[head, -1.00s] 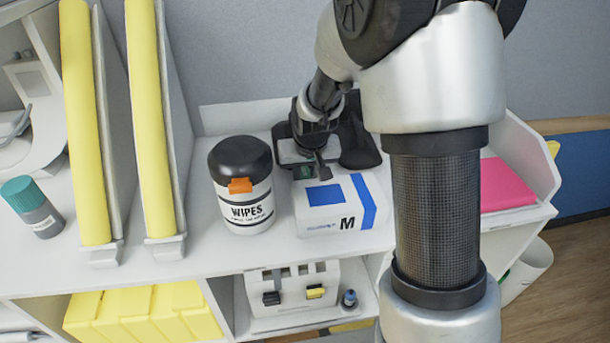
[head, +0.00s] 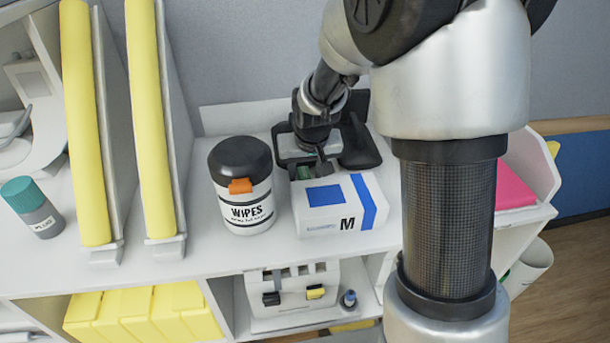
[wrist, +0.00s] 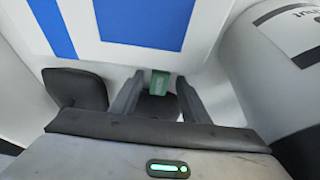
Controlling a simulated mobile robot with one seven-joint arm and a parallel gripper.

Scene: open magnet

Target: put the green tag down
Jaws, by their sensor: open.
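The green tag (wrist: 160,83) is a small green piece between the two fingertips of my gripper (wrist: 158,100) in the wrist view. The fingers stand apart on either side of it, and I see a gap at each side. In the head view my gripper (head: 312,168) reaches down just behind the white and blue box, and a bit of the green tag (head: 304,172) shows there. The box and fingers partly hide it. I cannot tell what the tag rests on.
The white and blue box (head: 325,222) marked M stands right in front of my gripper. A wipes tub (head: 243,205) stands close to its left. Yellow-edged dividers (head: 152,120) rise further left. A pink item (head: 505,185) lies at the right end of the white shelf.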

